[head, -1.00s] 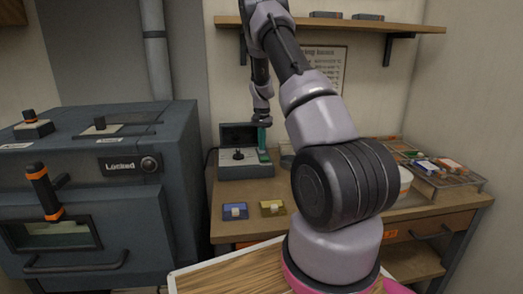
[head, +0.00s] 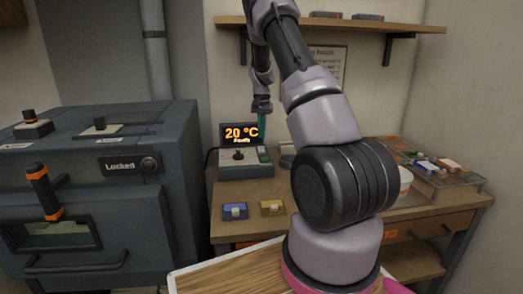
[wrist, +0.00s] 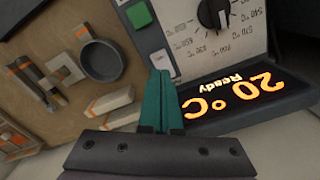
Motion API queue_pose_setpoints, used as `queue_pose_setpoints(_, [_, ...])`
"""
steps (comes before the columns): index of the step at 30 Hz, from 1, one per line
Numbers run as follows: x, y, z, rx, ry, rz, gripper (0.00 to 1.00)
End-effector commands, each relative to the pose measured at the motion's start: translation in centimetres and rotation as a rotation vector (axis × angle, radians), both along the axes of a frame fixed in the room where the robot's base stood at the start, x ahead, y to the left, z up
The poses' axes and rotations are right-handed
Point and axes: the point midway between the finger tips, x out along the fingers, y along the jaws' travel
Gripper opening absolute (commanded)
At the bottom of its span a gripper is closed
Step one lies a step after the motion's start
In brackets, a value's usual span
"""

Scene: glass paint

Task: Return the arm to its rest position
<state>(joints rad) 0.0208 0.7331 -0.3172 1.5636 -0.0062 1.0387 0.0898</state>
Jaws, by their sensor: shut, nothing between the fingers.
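My gripper (head: 262,124) points down above the right side of the control box (head: 245,172) on the workbench. In the wrist view its teal fingers (wrist: 160,105) are shut together with nothing between them. They stand over the box near a green button (wrist: 139,15) and a pale switch. The box's screen (head: 241,133) is lit and reads "20 °C Ready". It also shows in the wrist view (wrist: 240,97), next to a black dial (wrist: 211,14).
A dark kiln (head: 110,190) marked "Locked" stands at left. A tray (head: 450,180) of coloured pieces is at right. A shelf (head: 350,27) hangs above. A small pan (wrist: 101,60) shows in the wrist view.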

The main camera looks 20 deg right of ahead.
Motion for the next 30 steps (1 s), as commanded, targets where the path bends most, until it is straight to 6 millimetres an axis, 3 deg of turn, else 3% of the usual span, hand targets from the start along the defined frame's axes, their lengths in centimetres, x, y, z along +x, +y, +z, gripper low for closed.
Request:
queue_pose_setpoints(6, [0.0,0.0,1.2,0.000,0.000,0.000,0.00])
queue_pose_setpoints(22, [-0.1,0.1,1.6,0.001,-0.003,0.000,0.00])
queue_pose_setpoints(26, [-0.7,0.8,3.9,0.014,-0.031,0.008,0.00])
queue_pose_setpoints(30, [-2.6,2.8,8.9,0.043,-0.093,0.032,0.00])
